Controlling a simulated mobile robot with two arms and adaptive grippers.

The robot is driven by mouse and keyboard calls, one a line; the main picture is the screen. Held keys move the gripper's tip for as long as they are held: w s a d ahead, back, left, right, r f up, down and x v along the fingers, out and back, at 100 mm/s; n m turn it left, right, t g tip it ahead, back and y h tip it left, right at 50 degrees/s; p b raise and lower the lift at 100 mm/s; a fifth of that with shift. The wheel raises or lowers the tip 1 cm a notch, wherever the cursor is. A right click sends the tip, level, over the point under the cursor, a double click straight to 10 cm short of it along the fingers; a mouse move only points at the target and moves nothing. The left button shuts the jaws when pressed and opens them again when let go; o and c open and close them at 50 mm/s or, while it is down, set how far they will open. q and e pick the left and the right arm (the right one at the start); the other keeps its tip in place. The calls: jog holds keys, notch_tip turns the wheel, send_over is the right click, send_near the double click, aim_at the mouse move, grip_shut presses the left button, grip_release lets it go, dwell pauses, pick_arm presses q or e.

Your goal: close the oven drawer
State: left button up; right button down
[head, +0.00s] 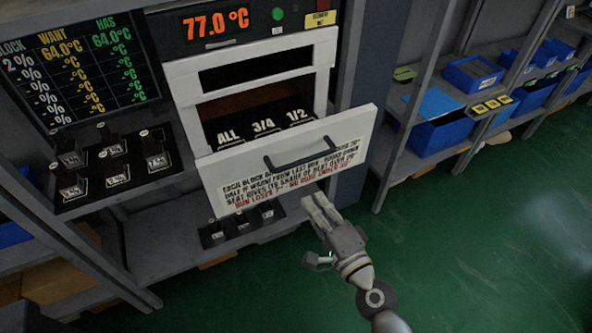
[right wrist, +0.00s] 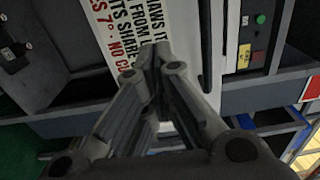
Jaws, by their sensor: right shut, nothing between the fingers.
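The oven drawer (head: 245,168) stands pulled out of the oven in the head view. Its white front carries printed text and a dark bar handle (head: 302,160). Labels ALL, 3/4 and 1/2 show inside, behind the front. My right gripper (head: 312,205) is shut and empty, just below and in front of the lower right part of the drawer front. In the right wrist view, its closed fingers (right wrist: 156,55) point at the drawer front (right wrist: 130,25). I cannot tell whether they touch it. My left gripper is not in view.
The oven display (head: 215,22) reads 77.0 °C. Left of it is a temperature board (head: 85,70) above a dark tray of labelled blocks (head: 115,165). More blocks (head: 240,222) sit under the drawer. Shelves with blue bins (head: 440,132) stand at right. Green floor (head: 480,240) is clear.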

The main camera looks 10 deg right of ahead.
aim_at(296, 174)
jog(key=p+x, duration=0.1)
jog(key=x, duration=0.9)
jog(key=shift+p, duration=0.3)
